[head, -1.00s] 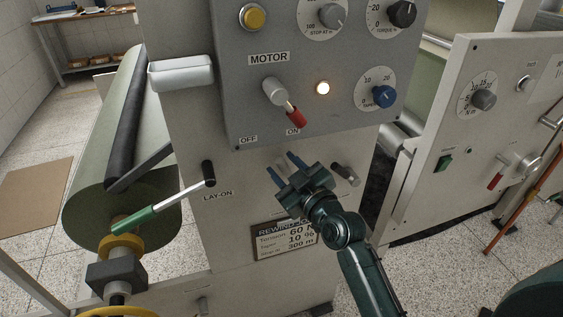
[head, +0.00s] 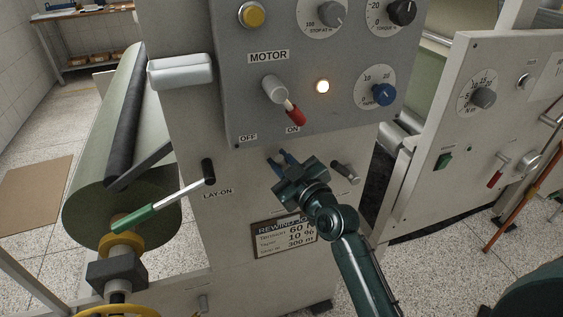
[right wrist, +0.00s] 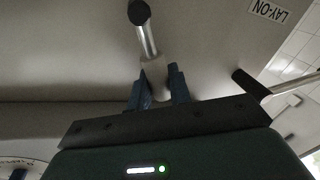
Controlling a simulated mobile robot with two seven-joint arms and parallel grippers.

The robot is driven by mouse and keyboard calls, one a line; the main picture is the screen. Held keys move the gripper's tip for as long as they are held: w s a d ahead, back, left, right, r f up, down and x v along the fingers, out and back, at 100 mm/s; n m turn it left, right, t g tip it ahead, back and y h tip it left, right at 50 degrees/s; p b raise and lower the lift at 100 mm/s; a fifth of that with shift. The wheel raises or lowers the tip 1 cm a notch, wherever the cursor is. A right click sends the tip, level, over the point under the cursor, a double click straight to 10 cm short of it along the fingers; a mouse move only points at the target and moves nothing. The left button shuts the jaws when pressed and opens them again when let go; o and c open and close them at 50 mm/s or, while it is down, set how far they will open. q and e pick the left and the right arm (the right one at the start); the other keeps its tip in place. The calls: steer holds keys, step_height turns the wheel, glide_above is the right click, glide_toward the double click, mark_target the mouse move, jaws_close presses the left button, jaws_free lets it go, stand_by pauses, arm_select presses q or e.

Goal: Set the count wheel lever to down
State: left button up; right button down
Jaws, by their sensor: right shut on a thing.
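My left gripper is not in view.
The green-handled LAY-ON lever (head: 165,206) is to the left. The red-tipped motor switch (head: 283,98) is just above my gripper. Another short metal lever (head: 345,173) sticks out to the right. A sign (head: 284,237) is below.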

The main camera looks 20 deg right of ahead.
stand_by(0.4)
steer(key=shift+d+r+m+t, duration=0.1)
steer(key=shift+d+m+t, duration=0.1)
steer(key=shift+d+m, duration=0.5)
steer(key=shift+d+r+m+t, duration=0.1)
steer(key=shift+d+m+t, duration=0.15)
steer(key=shift+m, duration=0.85)
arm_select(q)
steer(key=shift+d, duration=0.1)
arm_select(e)
steer(key=shift+d+m+t, duration=0.2)
steer(key=shift+d+m, duration=0.35)
steer(key=shift+m, duration=0.35)
steer(key=shift+d+m+t, duration=0.15)
steer(key=shift+d+m, duration=0.35)
steer(key=shift+m, duration=0.4)
steer(key=shift+w, duration=0.1)
steer(key=c, duration=1.3)
jaws_free()
steer(key=shift+d, duration=0.1)
arm_select(q)
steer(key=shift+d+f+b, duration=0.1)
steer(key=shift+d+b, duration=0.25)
steer(key=shift+b, duration=0.75)
arm_select(e)
steer(key=shift+v, duration=6.65)
